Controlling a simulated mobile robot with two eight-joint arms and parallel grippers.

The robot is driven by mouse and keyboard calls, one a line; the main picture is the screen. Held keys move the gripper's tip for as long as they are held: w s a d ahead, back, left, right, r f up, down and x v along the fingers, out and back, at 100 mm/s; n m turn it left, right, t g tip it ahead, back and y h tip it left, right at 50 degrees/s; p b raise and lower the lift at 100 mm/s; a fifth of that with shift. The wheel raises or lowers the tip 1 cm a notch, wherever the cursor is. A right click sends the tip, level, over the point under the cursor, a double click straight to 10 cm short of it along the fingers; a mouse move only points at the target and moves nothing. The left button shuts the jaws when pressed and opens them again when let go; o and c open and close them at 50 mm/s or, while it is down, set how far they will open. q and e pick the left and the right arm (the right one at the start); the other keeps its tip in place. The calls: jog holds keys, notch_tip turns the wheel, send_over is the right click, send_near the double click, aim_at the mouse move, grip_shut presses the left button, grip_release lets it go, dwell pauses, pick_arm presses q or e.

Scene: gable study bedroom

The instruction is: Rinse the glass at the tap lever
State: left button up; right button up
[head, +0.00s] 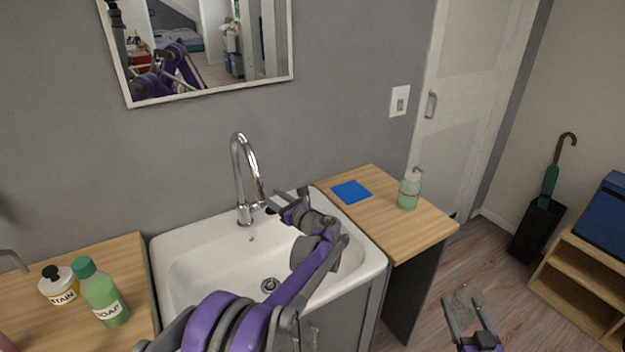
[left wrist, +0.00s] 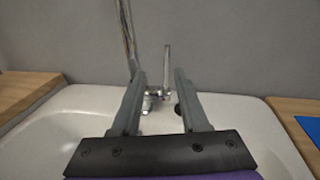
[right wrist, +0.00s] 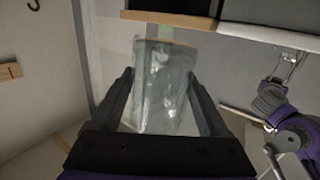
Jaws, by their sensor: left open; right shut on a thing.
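The chrome tap (head: 244,180) stands at the back of the white sink (head: 190,262). Its upright lever (left wrist: 167,68) shows in the left wrist view, between the fingers of my left gripper (left wrist: 160,76) and beyond them. My left gripper is open and empty above the back right of the sink, also in the head view (head: 288,200), where it covers the lever area. My right gripper (head: 468,316) is shut on the clear glass (head: 465,298), right of the sink unit and away from the tap. The glass fills the middle of the right wrist view (right wrist: 165,95).
A blue cloth (head: 351,191) and a pump bottle (head: 410,190) are on the right counter (head: 395,232). A green soap bottle (head: 103,295) and a stain tub (head: 60,285) are on the left counter. A mirror (head: 205,95) hangs above. The basin is empty.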

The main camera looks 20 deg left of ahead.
notch_tip(320, 180, up, 2)
jog(key=shift+w+r+p, duration=0.1)
jog(key=shift+w+p, duration=0.05)
jog(key=shift+p, duration=0.6)
pick_arm(q)
jog(key=w+a+m, duration=0.1)
jog(key=w+a, duration=0.6)
jog(key=a, duration=0.3)
jog(key=shift+a+f+y, duration=0.15)
jog(key=shift+a+y, duration=0.05)
jog(key=shift+y, duration=0.2)
jog(key=shift+w, duration=0.1)
grip_shut()
